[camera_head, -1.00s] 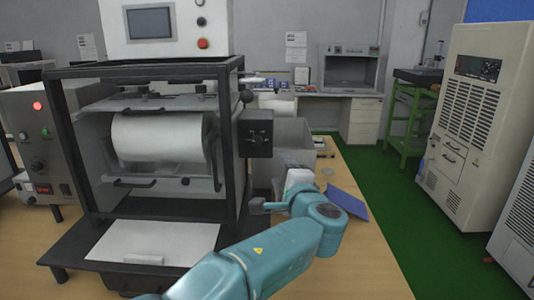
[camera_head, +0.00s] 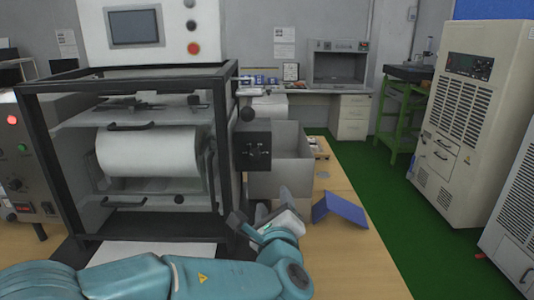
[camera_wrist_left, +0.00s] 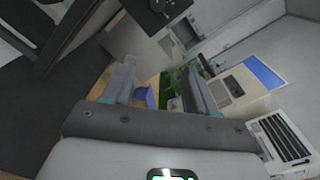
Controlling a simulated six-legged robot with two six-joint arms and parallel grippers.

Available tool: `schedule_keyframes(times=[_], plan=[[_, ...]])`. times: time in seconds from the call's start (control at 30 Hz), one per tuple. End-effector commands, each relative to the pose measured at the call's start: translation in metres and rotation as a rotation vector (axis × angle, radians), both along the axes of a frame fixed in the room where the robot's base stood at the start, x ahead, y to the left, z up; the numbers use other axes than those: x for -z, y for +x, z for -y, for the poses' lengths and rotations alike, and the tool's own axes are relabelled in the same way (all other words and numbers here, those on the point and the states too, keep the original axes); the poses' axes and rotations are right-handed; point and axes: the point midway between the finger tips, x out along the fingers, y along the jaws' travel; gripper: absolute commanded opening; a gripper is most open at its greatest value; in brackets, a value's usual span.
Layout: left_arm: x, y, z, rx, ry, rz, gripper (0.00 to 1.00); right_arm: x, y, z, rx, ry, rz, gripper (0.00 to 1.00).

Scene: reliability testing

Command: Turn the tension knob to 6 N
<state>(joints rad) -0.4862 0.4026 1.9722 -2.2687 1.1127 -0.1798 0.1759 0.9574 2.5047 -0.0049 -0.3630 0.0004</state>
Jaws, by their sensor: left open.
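A dark square box with a dark, lobed knob (camera_head: 256,151) on its face is fixed to the right side of the black-framed machine (camera_head: 222,165). I take it to be the tension knob; no scale or newton reading is legible. A black knob (camera_wrist_left: 160,5) also shows at the top edge in the left wrist view. My left gripper (camera_head: 262,208) is below the knob box, apart from it, fingers spread and empty. Its two grey fingers (camera_wrist_left: 160,78) stand apart in the left wrist view. My right gripper is not in view.
A grey open bin (camera_head: 280,178) stands right behind the knob box. A blue folded piece (camera_head: 340,209) lies on the wooden table (camera_head: 345,255) right of my gripper. A control box with lights and knobs (camera_head: 22,165) stands at left. The table's front right is clear.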

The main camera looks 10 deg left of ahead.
Motion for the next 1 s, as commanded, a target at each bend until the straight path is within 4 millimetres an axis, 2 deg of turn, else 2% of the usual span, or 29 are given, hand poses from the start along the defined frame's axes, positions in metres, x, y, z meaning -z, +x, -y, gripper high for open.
schedule_keyframes(times=[0.13,0.23,0.33,0.8,1.0], plan=[[-0.021,-0.008,-0.028,-0.044,-0.016,0.020,0.57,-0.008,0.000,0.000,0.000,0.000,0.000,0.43],[-0.026,-0.007,-0.037,-0.062,-0.022,0.025,0.57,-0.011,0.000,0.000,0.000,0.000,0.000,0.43],[-0.025,0.004,-0.043,-0.067,-0.022,0.022,0.57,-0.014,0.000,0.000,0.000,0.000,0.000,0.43],[-0.027,0.107,-0.081,-0.065,-0.021,0.023,0.57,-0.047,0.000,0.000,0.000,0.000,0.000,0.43],[-0.026,0.137,-0.091,-0.062,-0.022,0.024,0.57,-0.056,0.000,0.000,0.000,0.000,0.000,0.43]])
